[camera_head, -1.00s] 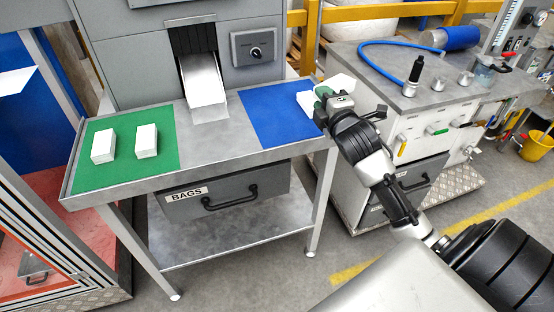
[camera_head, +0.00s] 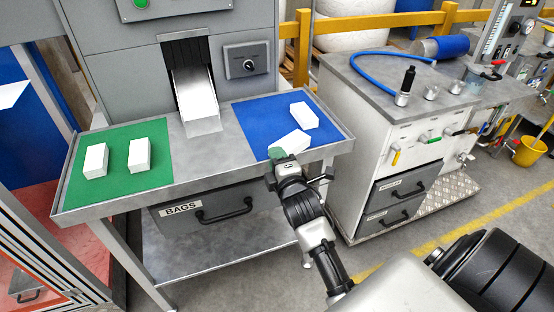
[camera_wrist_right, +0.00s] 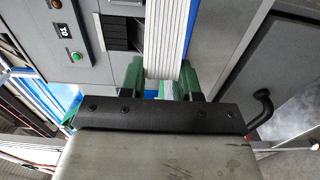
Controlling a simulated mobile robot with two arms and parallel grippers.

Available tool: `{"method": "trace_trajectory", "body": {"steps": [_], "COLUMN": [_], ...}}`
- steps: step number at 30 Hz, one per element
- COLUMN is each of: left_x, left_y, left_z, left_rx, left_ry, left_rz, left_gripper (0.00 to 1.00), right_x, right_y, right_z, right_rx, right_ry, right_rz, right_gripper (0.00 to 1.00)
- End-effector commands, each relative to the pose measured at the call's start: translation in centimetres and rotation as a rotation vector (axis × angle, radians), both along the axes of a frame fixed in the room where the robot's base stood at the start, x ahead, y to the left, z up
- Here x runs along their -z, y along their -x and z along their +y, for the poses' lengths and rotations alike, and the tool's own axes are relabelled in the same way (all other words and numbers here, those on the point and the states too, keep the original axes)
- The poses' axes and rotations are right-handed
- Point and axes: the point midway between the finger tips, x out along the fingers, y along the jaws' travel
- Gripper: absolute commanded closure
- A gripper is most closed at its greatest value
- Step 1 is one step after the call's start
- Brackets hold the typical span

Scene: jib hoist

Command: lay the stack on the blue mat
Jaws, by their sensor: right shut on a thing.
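The blue mat (camera_head: 258,122) lies on the right part of the grey bench. My right gripper (camera_head: 277,154) is at the mat's front edge, its green fingers shut on one end of a white stack (camera_head: 291,142). The held stack appears over the front of the mat; whether it touches the mat I cannot tell. In the right wrist view the layered stack (camera_wrist_right: 166,40) sits between the green fingers. Another white stack (camera_head: 304,115) lies on the mat just behind the held one. My left gripper is not in view.
A green mat (camera_head: 115,182) on the bench's left holds two white stacks (camera_head: 96,160). A metal chute (camera_head: 196,95) comes down at the back between the mats. The bench has a raised rim. A grey-topped cabinet (camera_head: 400,112) stands to the right.

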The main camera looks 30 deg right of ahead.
Motion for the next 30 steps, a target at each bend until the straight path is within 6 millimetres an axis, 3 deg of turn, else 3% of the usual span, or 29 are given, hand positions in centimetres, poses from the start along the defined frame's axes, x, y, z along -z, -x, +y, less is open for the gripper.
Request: {"method": "trace_trajectory", "body": {"steps": [18,19,23,30], "left_x": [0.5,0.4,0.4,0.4], "left_y": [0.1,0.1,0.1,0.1], "left_z": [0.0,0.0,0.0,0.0], "left_rx": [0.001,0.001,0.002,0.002], "left_ry": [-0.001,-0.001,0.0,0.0], "left_rz": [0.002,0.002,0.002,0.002], "left_gripper": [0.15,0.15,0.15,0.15], "right_x": [1.2,1.1,1.1,1.0], "right_y": [0.0,0.0,0.0,0.0], "right_z": [0.0,0.0,0.0,0.0], "right_rx": [0.0,0.0,0.0,0.0], "right_ry": [0.001,0.0,0.0,0.0], "right_rz": [-0.001,0.0,0.0,-0.001], "right_gripper": [0.93,0.64,0.44,0.43]}}
